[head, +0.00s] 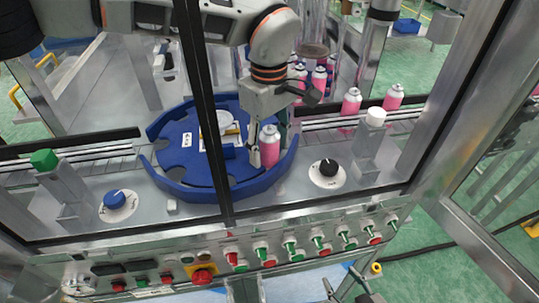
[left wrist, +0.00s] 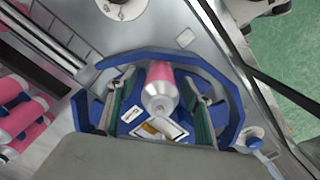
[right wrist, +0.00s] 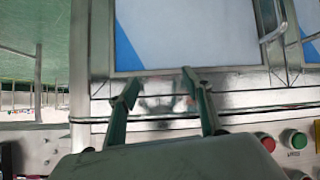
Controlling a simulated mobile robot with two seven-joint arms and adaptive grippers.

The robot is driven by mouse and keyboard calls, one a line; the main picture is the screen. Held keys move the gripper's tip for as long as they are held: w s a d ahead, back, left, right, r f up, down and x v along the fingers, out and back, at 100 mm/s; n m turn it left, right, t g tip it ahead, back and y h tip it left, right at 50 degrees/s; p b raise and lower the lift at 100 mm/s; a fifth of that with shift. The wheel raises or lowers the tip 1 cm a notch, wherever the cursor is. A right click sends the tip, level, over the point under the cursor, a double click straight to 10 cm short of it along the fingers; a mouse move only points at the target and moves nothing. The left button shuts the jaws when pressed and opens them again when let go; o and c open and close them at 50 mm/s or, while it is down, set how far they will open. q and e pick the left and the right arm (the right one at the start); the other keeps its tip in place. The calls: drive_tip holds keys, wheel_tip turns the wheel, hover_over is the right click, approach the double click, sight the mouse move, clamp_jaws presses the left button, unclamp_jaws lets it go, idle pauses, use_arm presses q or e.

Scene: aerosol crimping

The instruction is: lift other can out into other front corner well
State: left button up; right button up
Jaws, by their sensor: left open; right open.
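A pink can with a silver top (head: 270,150) stands upright at the right front of the blue star wheel (head: 182,158), inside the curved blue guide. In the left wrist view the can (left wrist: 160,88) is between the fingers of my left gripper (left wrist: 158,112). My left gripper (head: 258,150) points down at the can in the head view; its fingers are open on both sides of it. Whether they touch the can is hard to tell. My right gripper (right wrist: 162,92) is open and empty in front of the machine's front panel. It also shows at the bottom of the head view (head: 350,290).
Several pink cans (head: 352,101) stand on the conveyor at the right and behind. A blue knob (head: 114,199) and a black knob (head: 328,167) flank the wheel. A dark frame post (head: 205,110) crosses in front. Buttons line the front panel (head: 160,272).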

use_arm(q)
drive_tip(key=c, duration=1.2)
drive_tip(key=shift+r, duration=0.15)
